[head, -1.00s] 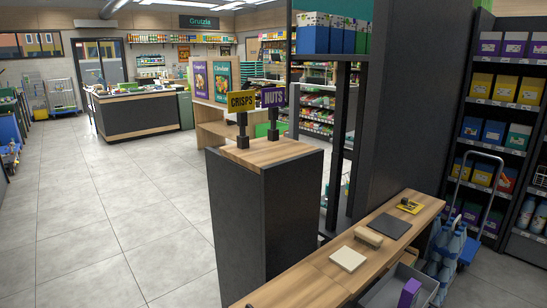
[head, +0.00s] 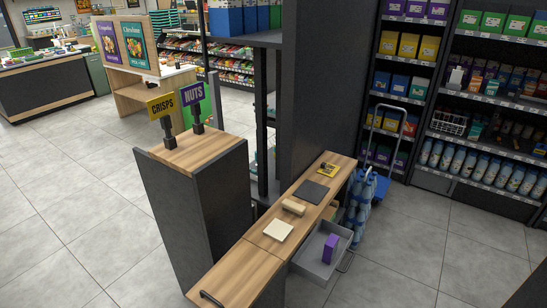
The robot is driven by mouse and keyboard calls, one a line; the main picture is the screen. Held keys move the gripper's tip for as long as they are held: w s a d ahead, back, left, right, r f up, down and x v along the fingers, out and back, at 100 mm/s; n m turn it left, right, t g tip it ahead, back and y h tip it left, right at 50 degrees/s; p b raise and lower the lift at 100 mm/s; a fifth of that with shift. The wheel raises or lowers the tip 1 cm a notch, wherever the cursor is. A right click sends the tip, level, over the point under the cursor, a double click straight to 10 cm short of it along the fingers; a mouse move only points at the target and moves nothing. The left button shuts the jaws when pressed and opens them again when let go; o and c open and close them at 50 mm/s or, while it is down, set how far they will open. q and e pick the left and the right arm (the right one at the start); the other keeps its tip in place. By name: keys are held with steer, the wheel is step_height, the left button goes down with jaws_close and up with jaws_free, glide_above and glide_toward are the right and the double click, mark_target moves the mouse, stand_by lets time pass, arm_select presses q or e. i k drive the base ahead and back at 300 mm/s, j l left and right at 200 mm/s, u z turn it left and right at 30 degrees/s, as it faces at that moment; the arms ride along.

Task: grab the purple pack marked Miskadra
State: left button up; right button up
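A purple pack (head: 331,249) stands in an open grey drawer (head: 312,262) at the right side of the wooden counter. Its marking is too small to read, so I cannot tell whether it says Miskadra. Its lower part is inside the drawer. Neither of my grippers is in view.
The wooden counter (head: 235,270) holds a cream pad (head: 278,230), a wooden block (head: 294,207) and a dark mat (head: 310,192). A dark pillar with "CRISPS" (head: 160,106) and "NUTS" (head: 192,94) signs stands left. A blue hand truck (head: 380,187) with bottles stands behind the drawer. Floor to the right is clear.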

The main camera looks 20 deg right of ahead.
mark_target(330, 246)
steer(key=z, duration=1.1)
